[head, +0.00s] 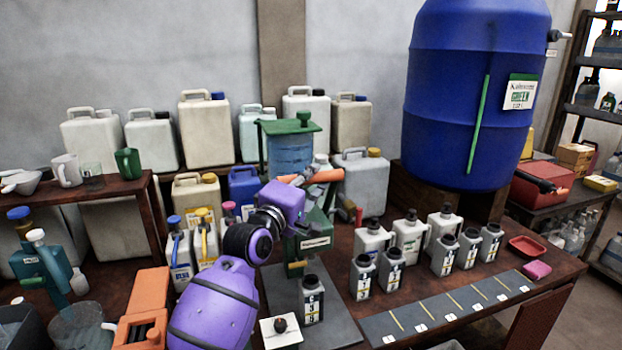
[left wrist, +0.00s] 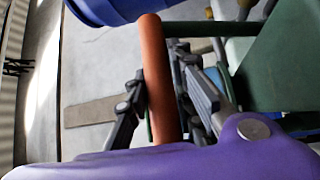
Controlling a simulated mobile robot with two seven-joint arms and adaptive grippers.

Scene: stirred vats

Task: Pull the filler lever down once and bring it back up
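The filler is a green stand (head: 318,240) with a blue tank (head: 290,155) under a green lid. Its lever has an orange handle (head: 327,175) that sticks out to the right at about the tank's lower edge. My left gripper (head: 300,186) is at this handle. In the left wrist view the orange handle (left wrist: 160,75) runs between the two fingers of my left gripper (left wrist: 165,95), with a finger close against each side. A grey bottle with a black cap (head: 311,298) stands upright below the filler. My right gripper is not in view.
Several small labelled bottles (head: 410,238) stand right of the filler. A strip of numbered marks (head: 450,305) lies along the front edge. White canisters (head: 208,128) stand behind, and a large blue barrel (head: 455,100) stands at the back right.

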